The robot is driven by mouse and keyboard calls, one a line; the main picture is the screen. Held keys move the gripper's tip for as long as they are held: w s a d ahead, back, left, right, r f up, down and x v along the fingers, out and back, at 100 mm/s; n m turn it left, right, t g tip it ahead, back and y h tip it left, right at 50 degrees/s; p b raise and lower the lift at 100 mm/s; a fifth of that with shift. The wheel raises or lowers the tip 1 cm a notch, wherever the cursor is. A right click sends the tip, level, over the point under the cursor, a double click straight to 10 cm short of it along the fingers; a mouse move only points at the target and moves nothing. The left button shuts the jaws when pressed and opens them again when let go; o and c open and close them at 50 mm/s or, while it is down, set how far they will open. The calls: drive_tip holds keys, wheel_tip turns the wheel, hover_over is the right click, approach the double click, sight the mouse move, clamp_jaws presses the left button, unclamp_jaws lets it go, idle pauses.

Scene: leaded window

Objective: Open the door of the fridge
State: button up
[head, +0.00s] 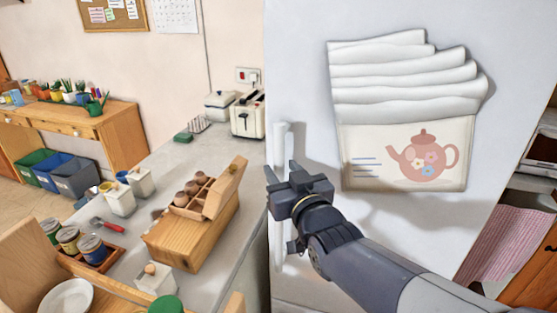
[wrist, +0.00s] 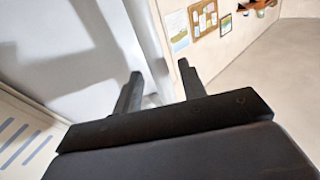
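The fridge door (head: 400,240) is a large pale panel on the right of the head view, and it looks closed. Its handle (head: 280,140) is a white upright bar along the door's left edge. My gripper (head: 281,171) is at the handle's mid-height, and its body hides part of the bar. In the wrist view, the two fingers of my gripper (wrist: 160,72) stand apart with nothing clamped between them. A pale strip runs up behind the gap there. I cannot tell whether the fingers straddle the handle or touch it.
A holder with white cloths and a teapot picture (head: 405,155) hangs on the door. Left of the fridge is a grey counter (head: 222,150) with a toaster (head: 247,117), a wooden egg box (head: 190,235) and jars. Floor shows at the far left.

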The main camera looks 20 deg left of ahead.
drive_tip(key=shift+p+x, duration=0.35)
drive_tip(key=shift+x, duration=1.05)
drive_tip(key=shift+c, duration=0.2)
clamp_jaws()
